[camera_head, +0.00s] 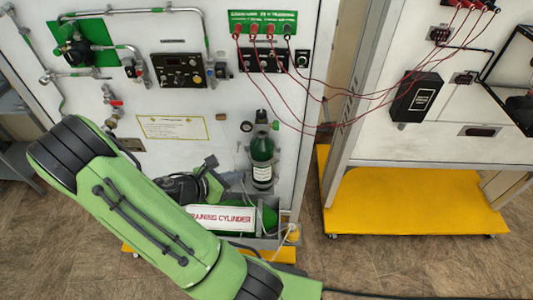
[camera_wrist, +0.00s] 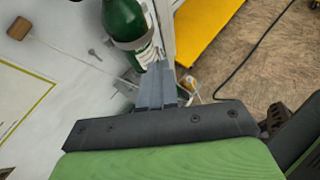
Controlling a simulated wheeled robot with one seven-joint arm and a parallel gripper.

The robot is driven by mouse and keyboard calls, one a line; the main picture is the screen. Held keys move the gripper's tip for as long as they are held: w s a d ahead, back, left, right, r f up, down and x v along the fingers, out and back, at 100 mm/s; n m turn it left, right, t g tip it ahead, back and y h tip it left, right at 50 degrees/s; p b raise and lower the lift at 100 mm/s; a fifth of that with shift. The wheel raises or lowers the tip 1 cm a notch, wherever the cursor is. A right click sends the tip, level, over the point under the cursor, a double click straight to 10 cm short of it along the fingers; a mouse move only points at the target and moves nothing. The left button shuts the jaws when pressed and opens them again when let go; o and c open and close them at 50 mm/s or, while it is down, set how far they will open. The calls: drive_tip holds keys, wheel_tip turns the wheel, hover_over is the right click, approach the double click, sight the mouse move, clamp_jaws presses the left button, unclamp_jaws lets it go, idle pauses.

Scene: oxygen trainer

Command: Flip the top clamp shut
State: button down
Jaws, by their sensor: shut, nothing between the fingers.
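The green training cylinder (camera_head: 262,155) stands upright against the white panel in the head view. In the wrist view its green body (camera_wrist: 122,18) is at the top. A grey band (camera_wrist: 138,40) wraps around it there; I cannot tell whether this is the top clamp or how far its clasp is closed. My gripper (camera_wrist: 160,68) is shut and empty, its grey fingers pointing up the picture towards the cylinder's white label. I cannot tell whether the fingertips touch anything. In the head view my green arm crosses the lower left and the gripper does not show.
Red cables (camera_head: 300,85) run across to the right-hand panel. A black box (camera_head: 416,97) hangs there above a yellow base (camera_head: 405,205). A brown knob (camera_wrist: 18,28) stands out in the wrist view.

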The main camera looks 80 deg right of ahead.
drive_tip(key=b, duration=0.1)
approach(273, 163)
wheel_tip(273, 163, down, 3)
drive_tip(key=s+d, duration=0.2)
drive_tip(key=d, duration=0.2)
drive_tip(key=shift+s+d+f, duration=0.15)
drive_tip(key=shift+s+d, duration=0.25)
drive_tip(key=d+p, duration=0.1)
drive_tip(key=s+d+p, duration=0.1)
drive_tip(key=shift+s+d+p, duration=0.25)
drive_tip(key=shift+d+p, duration=0.05)
drive_tip(key=shift+w+a, duration=0.1)
